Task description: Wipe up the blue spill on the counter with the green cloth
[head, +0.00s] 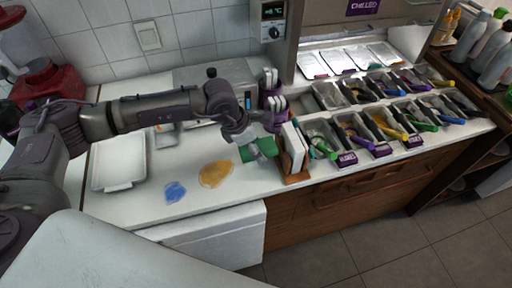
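The blue spill (175,192) is a small patch on the white counter (130,210), near its front edge at the left. The green cloth (268,146) lies on the counter to the right of the spill, beside a wooden holder. My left arm reaches across the counter from the left. My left gripper (259,151) points down at the cloth, and its fingers cover part of it. I cannot tell whether the fingers are closed on the cloth. My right gripper is not in view.
An orange-brown spill (216,174) lies between the blue spill and the cloth. A white tray (120,164) is at the left. The wooden holder (296,176) and several topping bins with colored scoops stand at the right. The counter around the blue spill is clear.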

